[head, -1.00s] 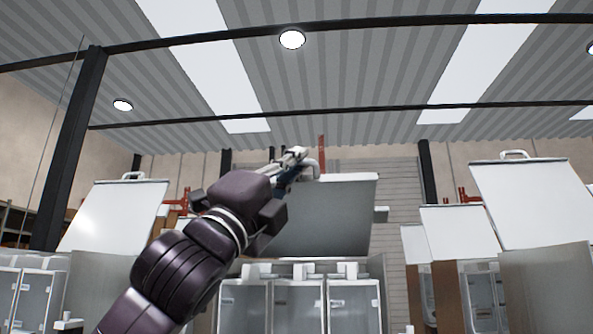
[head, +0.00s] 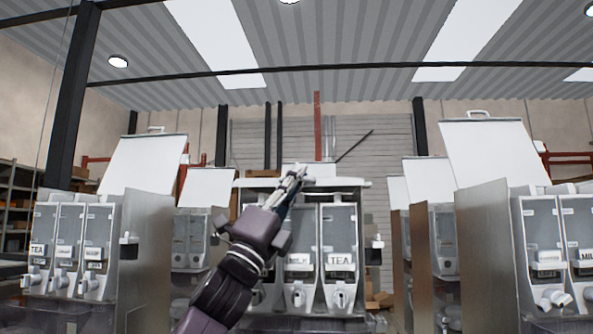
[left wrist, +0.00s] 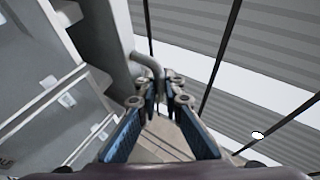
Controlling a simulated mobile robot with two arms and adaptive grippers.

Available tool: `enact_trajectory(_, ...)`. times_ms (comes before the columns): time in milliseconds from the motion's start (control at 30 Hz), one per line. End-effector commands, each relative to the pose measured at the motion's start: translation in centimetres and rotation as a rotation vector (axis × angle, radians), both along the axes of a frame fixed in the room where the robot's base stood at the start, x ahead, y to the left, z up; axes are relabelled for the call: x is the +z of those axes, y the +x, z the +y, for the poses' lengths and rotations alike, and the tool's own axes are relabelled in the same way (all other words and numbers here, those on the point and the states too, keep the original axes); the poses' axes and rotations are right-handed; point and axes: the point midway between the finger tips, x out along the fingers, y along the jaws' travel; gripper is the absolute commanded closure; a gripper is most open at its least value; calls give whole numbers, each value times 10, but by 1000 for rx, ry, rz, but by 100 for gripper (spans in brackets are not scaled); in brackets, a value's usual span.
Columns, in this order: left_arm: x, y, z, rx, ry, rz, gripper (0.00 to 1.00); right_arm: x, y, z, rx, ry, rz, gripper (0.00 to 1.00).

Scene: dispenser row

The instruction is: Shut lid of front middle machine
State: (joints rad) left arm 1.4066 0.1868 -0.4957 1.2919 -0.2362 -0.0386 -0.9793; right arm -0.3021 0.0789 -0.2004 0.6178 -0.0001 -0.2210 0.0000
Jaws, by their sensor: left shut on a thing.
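The front middle machine (head: 320,246) stands straight ahead, with canisters labelled MILK and TEA in its front. Its lid (head: 345,183) shows nearly edge-on as a pale, roughly level band across the machine's top. I cannot tell whether it touches the body all along. My left gripper (head: 297,178) reaches up to the lid's front edge, and my arm covers the machine's left part. In the left wrist view, my left gripper (left wrist: 160,100) is shut on the curved grey lid handle (left wrist: 149,64). My right gripper is not in view.
Machines with raised white lids stand at left (head: 145,165) and right (head: 487,150). Further machines with raised lids stand behind them. A shelf (head: 18,205) is at the far left. Open gaps separate the middle machine from its neighbours.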

Motion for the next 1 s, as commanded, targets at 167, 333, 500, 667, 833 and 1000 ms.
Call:
enact_trajectory(167, -9, 4, -5, -5, 8, 6, 100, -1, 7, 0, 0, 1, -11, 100)
enact_trajectory(333, -11, 5, -6, -6, 9, 9, 100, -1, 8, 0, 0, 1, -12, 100)
enact_trajectory(500, -11, 5, -5, -5, 9, 9, 80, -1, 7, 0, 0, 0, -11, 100)
enact_trajectory(667, -9, 4, -4, -3, 6, 7, 74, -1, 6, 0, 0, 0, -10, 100)
enact_trajectory(833, -7, 4, -3, -3, 5, 6, 74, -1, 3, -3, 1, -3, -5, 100)
enact_trajectory(1000, -13, 0, 1, -2, 5, 6, 74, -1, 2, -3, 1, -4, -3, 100)
